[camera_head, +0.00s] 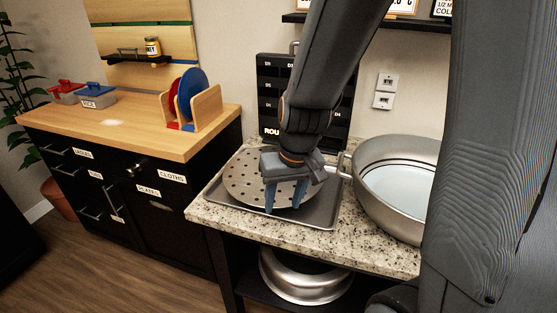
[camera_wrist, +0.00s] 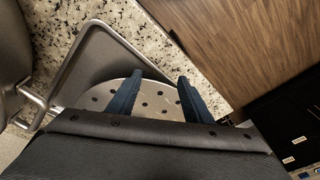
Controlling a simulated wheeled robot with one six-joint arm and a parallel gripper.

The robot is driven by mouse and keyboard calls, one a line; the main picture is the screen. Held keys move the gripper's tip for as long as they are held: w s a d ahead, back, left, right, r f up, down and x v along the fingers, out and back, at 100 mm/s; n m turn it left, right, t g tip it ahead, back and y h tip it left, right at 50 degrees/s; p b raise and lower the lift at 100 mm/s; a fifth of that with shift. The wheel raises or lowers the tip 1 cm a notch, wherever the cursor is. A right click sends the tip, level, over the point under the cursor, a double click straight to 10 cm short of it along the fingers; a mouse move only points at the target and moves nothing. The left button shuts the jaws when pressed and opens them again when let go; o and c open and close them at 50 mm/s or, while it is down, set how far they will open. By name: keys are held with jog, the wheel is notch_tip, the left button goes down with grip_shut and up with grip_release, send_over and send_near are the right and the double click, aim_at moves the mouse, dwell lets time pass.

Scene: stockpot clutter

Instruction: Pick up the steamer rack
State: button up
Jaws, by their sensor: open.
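The steamer rack (camera_head: 243,187) is a round, flat metal disc with several holes. It lies in a grey metal tray (camera_head: 322,211) on the granite counter. My gripper (camera_head: 285,207) is over the right part of the rack, its blue fingers pointing down and apart with nothing between them. In the wrist view, the steamer rack (camera_wrist: 155,98) shows between and beneath the two fingers of my gripper (camera_wrist: 158,92). The wrist body hides much of the rack there. I cannot tell whether the fingertips touch it.
A large metal pot (camera_head: 372,203) stands right of the tray on the granite counter (camera_head: 365,246). A metal basin (camera_head: 300,280) sits on the shelf below. A wooden-topped cabinet (camera_head: 120,130) at left holds a plate rack (camera_head: 205,107) and lidded containers. A black board (camera_head: 272,90) stands behind.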

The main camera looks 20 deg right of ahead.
jog(key=w+d+r+t+h+p, duration=0.1)
jog(key=w+r+t+p, duration=0.1)
jog(key=w+r+p, duration=0.3)
jog(key=w+d+r+t+p, duration=0.1)
jog(key=w+r+t+p, duration=0.2)
jog(key=w, duration=0.5)
jog(key=shift+m+g, duration=0.3)
jog(key=shift+g, duration=0.3)
jog(key=shift+d+b+x, duration=0.15)
jog(key=shift+b+x, duration=0.85)
jog(key=shift+x, duration=1.1)
jog(key=shift+d+b+x, duration=0.15)
jog(key=shift+b+x, duration=0.85)
jog(key=shift+x, duration=1.1)
jog(key=shift+w+r, duration=0.2)
grip_shut()
